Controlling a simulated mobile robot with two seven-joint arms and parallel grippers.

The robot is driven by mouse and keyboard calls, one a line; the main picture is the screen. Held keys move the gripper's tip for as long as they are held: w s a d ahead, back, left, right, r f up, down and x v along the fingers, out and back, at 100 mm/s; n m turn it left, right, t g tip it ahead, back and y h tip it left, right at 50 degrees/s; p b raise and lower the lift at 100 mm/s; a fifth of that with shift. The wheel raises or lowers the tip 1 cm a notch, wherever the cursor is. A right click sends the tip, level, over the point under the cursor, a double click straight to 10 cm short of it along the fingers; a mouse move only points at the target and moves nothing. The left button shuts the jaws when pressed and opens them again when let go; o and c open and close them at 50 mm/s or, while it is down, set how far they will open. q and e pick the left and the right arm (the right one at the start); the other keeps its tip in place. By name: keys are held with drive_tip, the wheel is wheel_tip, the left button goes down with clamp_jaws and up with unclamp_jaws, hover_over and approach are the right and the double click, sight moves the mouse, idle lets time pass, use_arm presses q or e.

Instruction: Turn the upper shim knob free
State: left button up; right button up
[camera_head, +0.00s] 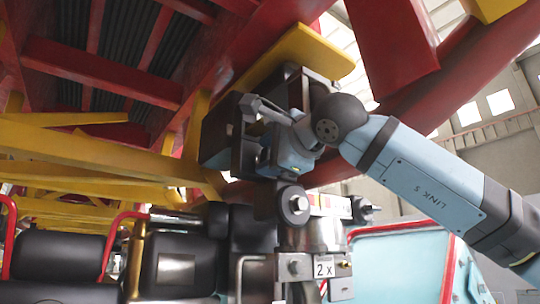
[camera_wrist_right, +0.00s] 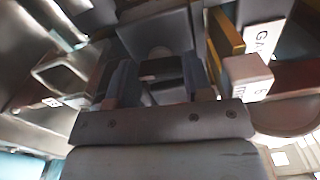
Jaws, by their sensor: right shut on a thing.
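My right arm comes in from the right in the head view, and its light-blue wrist (camera_head: 290,150) reaches up against the dark bracket assembly under the yellow plate. Which way the knob is turned cannot be told. In the head view the fingertips and the knob are hard to make out among the dark brackets. My left gripper is not in view.
A yellow plate (camera_head: 300,55) and red beams are close above. Black seats (camera_head: 175,263) with red bars are lower left. A light-blue panel (camera_head: 400,265) is lower right.

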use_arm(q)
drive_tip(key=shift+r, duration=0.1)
use_arm(e)
drive_tip(key=shift+n, duration=0.8)
drive_tip(key=o, duration=0.9)
